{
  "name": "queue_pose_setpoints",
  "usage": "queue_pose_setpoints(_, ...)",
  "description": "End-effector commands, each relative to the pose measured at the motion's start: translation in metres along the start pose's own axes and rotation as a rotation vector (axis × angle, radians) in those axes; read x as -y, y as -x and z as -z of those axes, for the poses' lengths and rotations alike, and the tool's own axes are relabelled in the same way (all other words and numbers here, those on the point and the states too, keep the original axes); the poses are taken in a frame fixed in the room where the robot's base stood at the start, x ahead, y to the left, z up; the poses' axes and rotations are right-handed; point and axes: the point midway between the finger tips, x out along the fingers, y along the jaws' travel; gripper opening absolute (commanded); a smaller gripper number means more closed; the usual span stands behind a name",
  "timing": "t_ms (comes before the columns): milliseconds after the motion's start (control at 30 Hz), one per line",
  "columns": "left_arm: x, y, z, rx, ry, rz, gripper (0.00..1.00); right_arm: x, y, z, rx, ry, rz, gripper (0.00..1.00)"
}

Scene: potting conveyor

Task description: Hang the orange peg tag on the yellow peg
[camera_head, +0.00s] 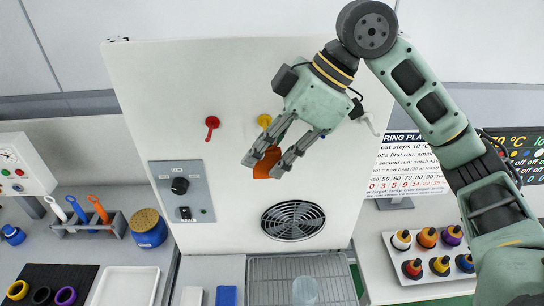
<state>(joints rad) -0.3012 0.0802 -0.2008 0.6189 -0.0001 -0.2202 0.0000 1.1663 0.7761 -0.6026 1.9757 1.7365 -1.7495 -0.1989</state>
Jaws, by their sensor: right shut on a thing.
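The orange peg tag (268,160) is between the fingertips of my right gripper (261,167), which is shut on it. The tag is in front of the white upright panel (150,100). The fingers hide part of the tag, and its hole does not show. The yellow peg (264,120) sticks out of the panel just above the tag and beside the gripper's upper finger. I cannot tell how far the tag is from the panel. My left gripper is out of view.
A red peg (212,127) is left of the yellow one. Below are a knob plate (182,191), a round vent (292,220) and a wire rack (262,290). A tool holder (88,231) stands left. A white tray (404,275) of coloured knobbed pieces is at right.

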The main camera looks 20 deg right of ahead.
Motion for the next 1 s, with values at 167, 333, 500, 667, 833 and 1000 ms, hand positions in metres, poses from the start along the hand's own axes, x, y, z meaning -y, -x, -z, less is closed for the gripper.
queue_pose_setpoints(167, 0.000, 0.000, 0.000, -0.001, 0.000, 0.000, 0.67, -0.027, 0.007, -0.003, -0.006, -0.043, -0.088, 0.00)
queue_pose_setpoints(333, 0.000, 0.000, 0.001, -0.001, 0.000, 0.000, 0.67, -0.027, 0.007, -0.003, -0.006, -0.043, -0.088, 0.00)
queue_pose_setpoints(500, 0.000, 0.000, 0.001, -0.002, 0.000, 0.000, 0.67, -0.027, 0.006, -0.003, -0.006, -0.044, -0.088, 0.15)
queue_pose_setpoints(667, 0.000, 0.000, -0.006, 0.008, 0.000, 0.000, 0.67, -0.026, 0.006, -0.003, -0.005, -0.042, -0.086, 0.29)
queue_pose_setpoints(833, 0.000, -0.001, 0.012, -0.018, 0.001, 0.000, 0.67, -0.026, 0.002, -0.004, 0.000, -0.042, -0.079, 0.35)
queue_pose_setpoints(1000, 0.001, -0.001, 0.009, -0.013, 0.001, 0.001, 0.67, -0.025, 0.001, -0.004, 0.001, -0.040, -0.076, 0.35)
